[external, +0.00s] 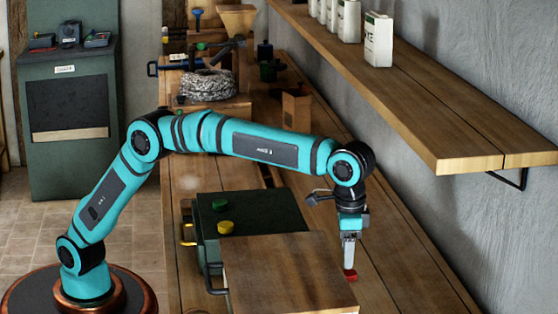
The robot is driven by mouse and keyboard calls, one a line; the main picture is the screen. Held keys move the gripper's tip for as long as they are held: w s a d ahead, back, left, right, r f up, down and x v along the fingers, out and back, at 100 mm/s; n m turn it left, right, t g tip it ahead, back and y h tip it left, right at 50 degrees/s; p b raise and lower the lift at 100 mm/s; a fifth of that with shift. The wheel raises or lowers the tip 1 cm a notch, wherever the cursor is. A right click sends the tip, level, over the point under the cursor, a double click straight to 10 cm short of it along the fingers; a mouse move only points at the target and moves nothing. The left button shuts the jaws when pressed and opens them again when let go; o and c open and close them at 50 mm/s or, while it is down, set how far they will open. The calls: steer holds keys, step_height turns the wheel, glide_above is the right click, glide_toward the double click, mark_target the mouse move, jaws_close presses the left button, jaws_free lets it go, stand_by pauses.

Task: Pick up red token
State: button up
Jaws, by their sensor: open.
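The red token (350,275) lies on the wooden bench at the right edge of a raised wooden board (290,270). My gripper (349,264) points straight down directly over the red token, with its fingertips at or just above it. The fingers are seen nearly edge-on, so the gap between them is hard to see. The gripper is open. I cannot tell whether the fingers touch the token or stand around it. The fingertips hide part of its top.
A green box (260,218) left of my gripper carries a yellow token (225,227) and a green token (220,204). A wooden shelf (425,115) with several white containers overhangs the right side. The bench (410,270) right of my gripper is clear.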

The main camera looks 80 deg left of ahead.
mark_target(349, 272)
steer(key=f, duration=0.5)
steer(key=shift+w+d, duration=0.15)
steer(key=shift+w, duration=0.25)
steer(key=shift+r, duration=0.1)
steer(key=c, duration=1.1)
